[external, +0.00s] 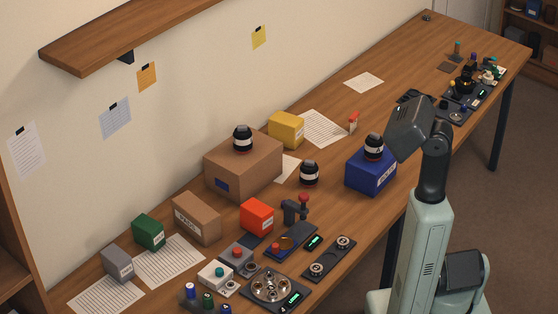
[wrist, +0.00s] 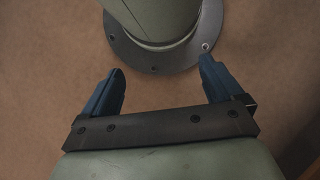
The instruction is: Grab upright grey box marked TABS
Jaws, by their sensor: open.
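A small grey box (external: 112,261) stands on the wooden table at the near left in the external view. It has a white label on its right-hand face, too small to read, and it rests by a printed sheet. My gripper shows in the wrist view (wrist: 161,68) with its two blue fingers spread apart and nothing between them. The wrist view looks down at the brown floor and my own round base, so the grey box is not in it. In the external view my arm stands at the right of the table, far from the grey box.
A green box (external: 148,232), a brown carton (external: 197,218) and an orange-red box (external: 256,216) stand right of the grey box.

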